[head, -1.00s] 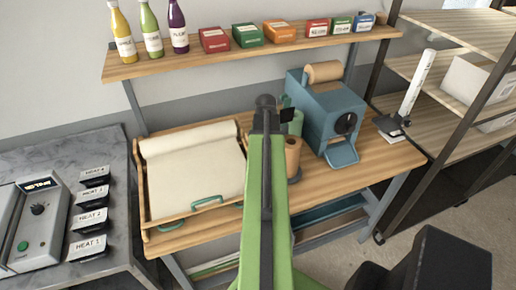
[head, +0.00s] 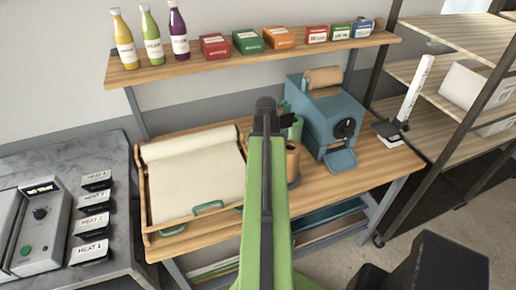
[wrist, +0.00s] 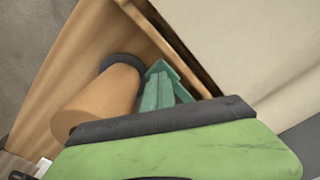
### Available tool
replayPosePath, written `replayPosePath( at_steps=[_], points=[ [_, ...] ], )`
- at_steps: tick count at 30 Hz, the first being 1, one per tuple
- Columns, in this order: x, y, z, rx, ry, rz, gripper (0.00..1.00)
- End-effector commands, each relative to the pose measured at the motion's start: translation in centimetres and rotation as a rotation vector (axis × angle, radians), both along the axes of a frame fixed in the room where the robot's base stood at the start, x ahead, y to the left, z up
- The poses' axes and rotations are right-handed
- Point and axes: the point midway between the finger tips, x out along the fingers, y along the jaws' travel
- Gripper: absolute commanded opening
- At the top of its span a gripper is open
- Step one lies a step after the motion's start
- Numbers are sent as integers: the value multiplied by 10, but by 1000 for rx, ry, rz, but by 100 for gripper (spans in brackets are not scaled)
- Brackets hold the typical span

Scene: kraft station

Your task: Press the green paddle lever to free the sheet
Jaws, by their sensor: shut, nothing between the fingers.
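In the wrist view, a teal-green ridged piece (wrist: 160,90) stands between a brown roll and the wooden edge of the paper tray. Its lower part is hidden behind my gripper, and I cannot tell for sure that it is the paddle lever. My gripper (wrist: 155,122), a green slab with a dark edge, is shut and empty in front of it; contact cannot be told. In the head view my arm hides most of the gripper.
A brown roll (wrist: 105,95) stands close beside my gripper. A blue machine (head: 328,120) with a kraft roll stands right of my arm. Bottles and small boxes line the shelf (head: 225,58) above. A control box (head: 38,225) is at the left. The bench's right front is clear.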

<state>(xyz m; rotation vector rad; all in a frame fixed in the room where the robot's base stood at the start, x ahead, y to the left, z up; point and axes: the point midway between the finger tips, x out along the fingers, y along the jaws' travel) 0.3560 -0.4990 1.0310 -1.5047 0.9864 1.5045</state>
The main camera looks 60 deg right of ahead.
Motion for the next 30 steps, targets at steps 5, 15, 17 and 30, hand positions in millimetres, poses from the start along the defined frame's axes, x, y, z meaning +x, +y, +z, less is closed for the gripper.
replayPosePath(
  at_steps=[5, 15, 17, 30],
  points=[
    [0, 0, 22, 0, 0, 0, 0],
    [1, 0, 53, 0, 0, 1, 0],
    [1, 0, 59, 0, 0, 1, 0],
    [1, 0, 84, 0, 0, 1, 0]
  ],
)
